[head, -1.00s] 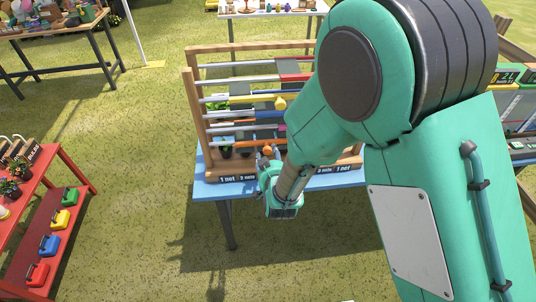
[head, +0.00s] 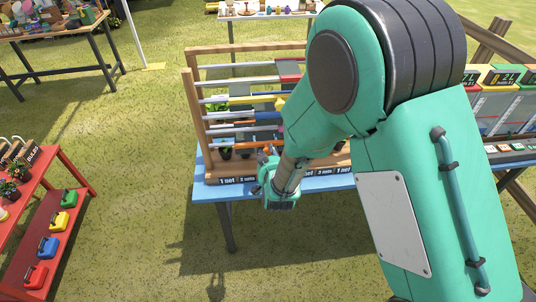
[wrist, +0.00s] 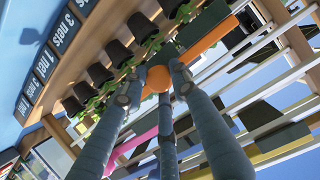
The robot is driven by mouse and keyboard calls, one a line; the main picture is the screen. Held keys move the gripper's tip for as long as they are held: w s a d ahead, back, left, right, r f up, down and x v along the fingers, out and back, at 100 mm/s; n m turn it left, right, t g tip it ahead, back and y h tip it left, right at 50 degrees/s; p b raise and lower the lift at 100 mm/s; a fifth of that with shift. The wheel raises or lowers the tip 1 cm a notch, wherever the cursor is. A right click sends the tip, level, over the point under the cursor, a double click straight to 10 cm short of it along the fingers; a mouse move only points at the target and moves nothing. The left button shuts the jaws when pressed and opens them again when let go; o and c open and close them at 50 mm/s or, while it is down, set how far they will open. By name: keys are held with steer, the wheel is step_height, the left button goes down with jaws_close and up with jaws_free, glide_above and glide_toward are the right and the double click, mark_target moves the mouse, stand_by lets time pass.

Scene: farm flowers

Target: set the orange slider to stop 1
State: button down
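The orange slider's round knob (wrist: 158,79) sits between the fingertips of my gripper (wrist: 155,84) in the wrist view, with the fingers close against it on both sides. My gripper (head: 268,160) is at the front of the wooden rail frame in the head view, low down near the lowest rails. An orange strip (wrist: 208,38) runs beside the knob in the wrist view. My arm hides the frame's right side.
The wooden frame (head: 193,110) stands on a blue table (head: 212,190) and holds several rails with coloured panels. Dark pots with plants (wrist: 118,50) line its base, close to my fingers. A red shelf (head: 75,185) stands at the left. Grass between them is clear.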

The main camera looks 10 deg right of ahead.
steer(key=shift+a+f, duration=0.1)
steer(key=a, duration=0.8)
steer(key=shift+a, duration=0.4)
steer(key=shift+s, duration=0.1)
steer(key=c, duration=1.4)
jaws_free()
steer(key=shift+a, duration=0.15)
steer(key=shift+v, duration=5.95)
